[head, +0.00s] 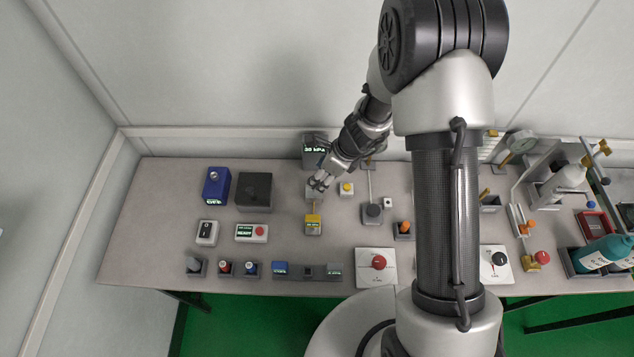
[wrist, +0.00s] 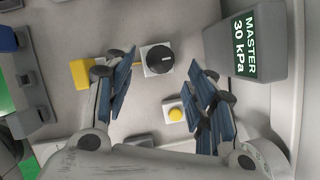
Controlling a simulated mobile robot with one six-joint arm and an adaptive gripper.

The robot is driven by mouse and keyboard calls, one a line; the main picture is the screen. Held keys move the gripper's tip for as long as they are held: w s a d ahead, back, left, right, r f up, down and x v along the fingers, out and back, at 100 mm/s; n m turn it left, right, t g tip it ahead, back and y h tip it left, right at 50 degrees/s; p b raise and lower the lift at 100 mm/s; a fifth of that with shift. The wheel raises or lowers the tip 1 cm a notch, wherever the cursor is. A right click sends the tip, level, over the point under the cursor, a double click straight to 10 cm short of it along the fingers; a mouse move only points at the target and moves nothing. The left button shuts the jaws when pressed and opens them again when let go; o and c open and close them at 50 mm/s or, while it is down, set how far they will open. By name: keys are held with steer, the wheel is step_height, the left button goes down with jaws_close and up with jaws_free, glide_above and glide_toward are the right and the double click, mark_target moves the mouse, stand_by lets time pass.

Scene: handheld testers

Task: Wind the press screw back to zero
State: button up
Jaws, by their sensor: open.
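A round black knob (wrist: 159,60) with a pale index mark sits on a small white plate; it looks like the press screw. In the head view it is mostly hidden by my gripper (head: 320,184). A grey master display (head: 315,149) stands behind it; in the wrist view the display (wrist: 244,45) reads MASTER 30 kPa. My gripper (wrist: 163,75) is open, with the knob showing between its spread blue-padded fingers. I see no finger touching the knob. A yellow handheld tester (head: 313,224) lies just in front; its yellow body (wrist: 85,73) shows beside the left finger.
A yellow button (wrist: 174,113) on a white block is close to the knob; it also shows in the head view (head: 347,188). A black box (head: 254,190) and a blue unit (head: 216,185) stand to the left. A red knob panel (head: 377,263) is at the front edge.

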steer(key=shift+b+x, duration=0.55)
steer(key=shift+x, duration=1.3)
steer(key=shift+c, duration=0.5)
steer(key=c, duration=1)
steer(key=shift+r+n+p, duration=0.1)
steer(key=shift+n+p, duration=0.3)
steer(key=shift+p, duration=0.1)
